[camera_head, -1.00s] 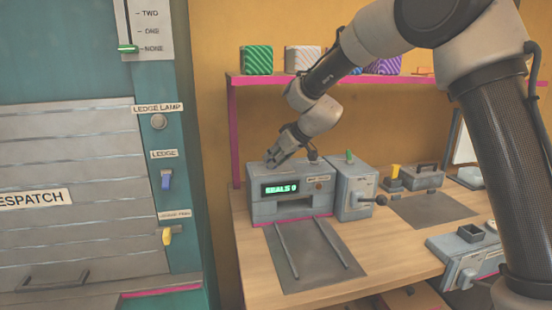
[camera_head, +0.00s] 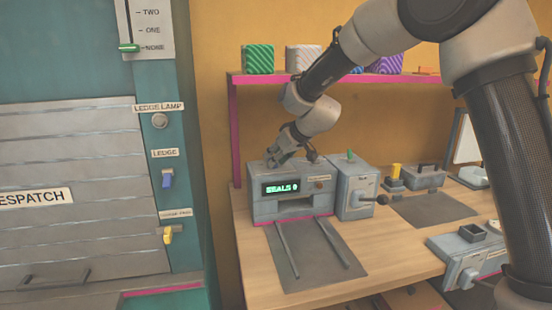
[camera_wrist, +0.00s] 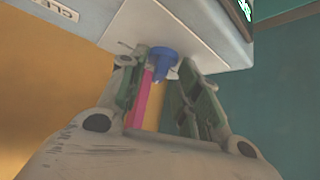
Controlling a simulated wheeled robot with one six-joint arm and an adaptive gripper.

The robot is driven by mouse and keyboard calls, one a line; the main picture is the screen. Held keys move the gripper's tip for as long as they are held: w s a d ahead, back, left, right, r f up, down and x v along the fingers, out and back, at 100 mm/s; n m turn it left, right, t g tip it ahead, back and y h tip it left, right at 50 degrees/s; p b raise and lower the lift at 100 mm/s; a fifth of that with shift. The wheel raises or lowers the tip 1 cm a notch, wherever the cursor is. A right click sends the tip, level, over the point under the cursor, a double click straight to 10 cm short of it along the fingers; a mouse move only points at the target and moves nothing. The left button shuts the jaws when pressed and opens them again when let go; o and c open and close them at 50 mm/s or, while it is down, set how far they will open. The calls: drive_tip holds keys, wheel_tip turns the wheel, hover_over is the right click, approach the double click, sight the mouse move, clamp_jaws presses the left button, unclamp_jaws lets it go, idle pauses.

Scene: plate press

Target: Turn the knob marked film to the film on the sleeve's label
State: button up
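The grey press (camera_head: 262,208) stands on the bench in the head view, its display reading "SEALS 0". My gripper (camera_head: 278,157) is at the left part of its top. In the wrist view, a blue knob (camera_wrist: 162,60) is on the pale top face of the press (camera_wrist: 205,28). My gripper (camera_wrist: 164,68) has its fingers apart, one to each side of the knob, with gaps visible, so it looks open. I cannot make out a sleeve label in either view.
A grey box with a black lever (camera_head: 355,195) stands right of the press. A dark mat with two rails (camera_head: 305,262) lies in front. A pink-edged shelf (camera_head: 300,81) with striped packs is above. The teal despatch wall (camera_head: 185,130) is at left.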

drive_tip(key=v, duration=1.1)
drive_tip(key=shift+s+r, duration=0.15)
drive_tip(key=shift+r, duration=0.1)
drive_tip(key=shift+d, duration=0.1)
